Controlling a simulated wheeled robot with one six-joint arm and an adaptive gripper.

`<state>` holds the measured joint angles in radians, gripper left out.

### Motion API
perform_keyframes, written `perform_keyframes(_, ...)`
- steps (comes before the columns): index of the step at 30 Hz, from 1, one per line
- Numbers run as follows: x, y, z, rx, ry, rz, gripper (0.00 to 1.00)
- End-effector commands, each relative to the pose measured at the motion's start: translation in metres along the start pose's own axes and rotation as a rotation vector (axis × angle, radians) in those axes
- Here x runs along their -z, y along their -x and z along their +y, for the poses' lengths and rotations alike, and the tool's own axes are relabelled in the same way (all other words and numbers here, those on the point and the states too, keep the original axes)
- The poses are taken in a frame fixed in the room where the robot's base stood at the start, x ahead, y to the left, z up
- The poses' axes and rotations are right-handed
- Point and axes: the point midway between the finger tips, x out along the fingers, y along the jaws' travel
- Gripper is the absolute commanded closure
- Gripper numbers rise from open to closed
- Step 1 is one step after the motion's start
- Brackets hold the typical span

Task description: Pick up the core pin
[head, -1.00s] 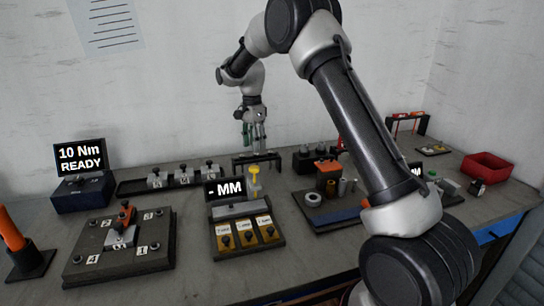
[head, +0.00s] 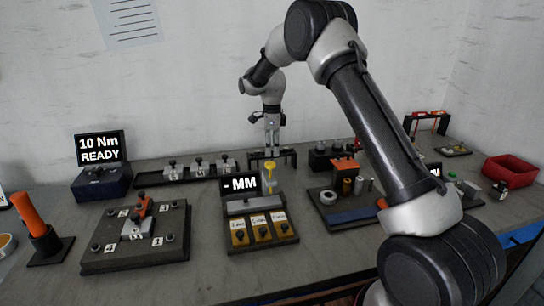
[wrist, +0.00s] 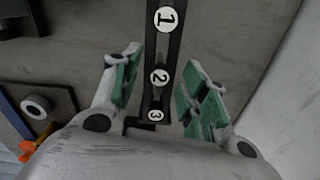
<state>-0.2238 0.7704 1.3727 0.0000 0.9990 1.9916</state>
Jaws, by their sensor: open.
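My gripper (head: 272,145) is open, pointing down over the small black numbered rack (head: 252,162) at the back of the bench. In the wrist view its green-padded fingers (wrist: 160,78) stand on either side of the rack (wrist: 147,97), which carries white labels 1, 2 and 3. Label 2 lies between the fingers, and label 3 is nearer the wrist. A small dark shape shows in the rack by label 2; I cannot tell whether it is the core pin. Nothing is visibly held.
A yellow-topped piece (head: 269,175) and the "- MM" display (head: 240,184) stand in front of the rack. A red bin (head: 510,170) is far right. The wall is close behind.

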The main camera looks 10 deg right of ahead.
Motion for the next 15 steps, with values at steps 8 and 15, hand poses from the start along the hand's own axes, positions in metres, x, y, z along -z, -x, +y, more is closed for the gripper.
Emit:
perform_keyframes(8, -0.0002, -0.0010, -0.0001, 0.001, 0.001, 0.000, 0.69)
perform_keyframes(15, -0.0002, -0.0008, -0.0001, 0.001, 0.001, 0.000, 1.00)
